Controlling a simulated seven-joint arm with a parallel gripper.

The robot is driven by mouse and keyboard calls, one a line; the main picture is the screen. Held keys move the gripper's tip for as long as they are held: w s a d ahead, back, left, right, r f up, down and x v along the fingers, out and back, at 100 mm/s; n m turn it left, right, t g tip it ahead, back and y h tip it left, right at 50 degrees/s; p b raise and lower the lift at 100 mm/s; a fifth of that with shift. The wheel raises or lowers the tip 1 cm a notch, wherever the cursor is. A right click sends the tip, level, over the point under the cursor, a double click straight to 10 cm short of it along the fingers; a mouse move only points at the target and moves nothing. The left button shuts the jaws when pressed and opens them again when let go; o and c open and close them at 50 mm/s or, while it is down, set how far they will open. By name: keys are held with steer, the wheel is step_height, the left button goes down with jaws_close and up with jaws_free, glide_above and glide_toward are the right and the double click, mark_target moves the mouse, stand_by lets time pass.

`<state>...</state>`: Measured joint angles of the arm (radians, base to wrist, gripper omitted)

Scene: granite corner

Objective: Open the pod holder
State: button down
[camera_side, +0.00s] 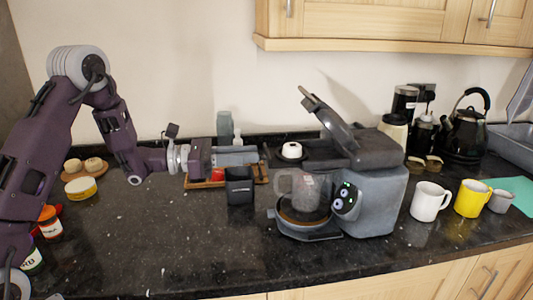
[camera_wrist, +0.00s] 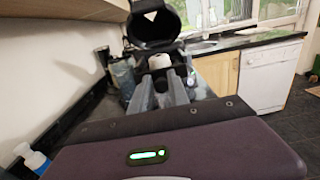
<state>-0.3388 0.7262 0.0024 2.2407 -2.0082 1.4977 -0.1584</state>
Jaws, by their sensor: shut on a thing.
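The grey coffee machine (camera_side: 375,195) stands right of the middle in the side view, its hinged lid (camera_side: 328,120) tilted up. The dark round pod holder (camera_side: 280,157) juts out to the left at its top, with a white pod (camera_side: 291,148) on it. My gripper (camera_side: 258,155) reaches in level from the left. In the wrist view, my fingers (camera_wrist: 164,88) are shut on a dark part in front of the white pod (camera_wrist: 159,62), seemingly the pod holder; the exact contact is hard to see. The raised lid (camera_wrist: 152,27) shows behind the pod.
A glass jug (camera_side: 297,188) stands on the machine's base. A dark square container (camera_side: 240,187) stands below my gripper. A white mug (camera_side: 430,202), a yellow mug (camera_side: 471,198) and a kettle (camera_side: 466,135) are at the right. The front counter is clear.

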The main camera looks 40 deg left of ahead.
steer(key=shift+v, duration=1.2)
steer(key=c, duration=1.2)
jaws_free()
steer(key=shift+c, duration=0.2)
steer(key=v, duration=0.7)
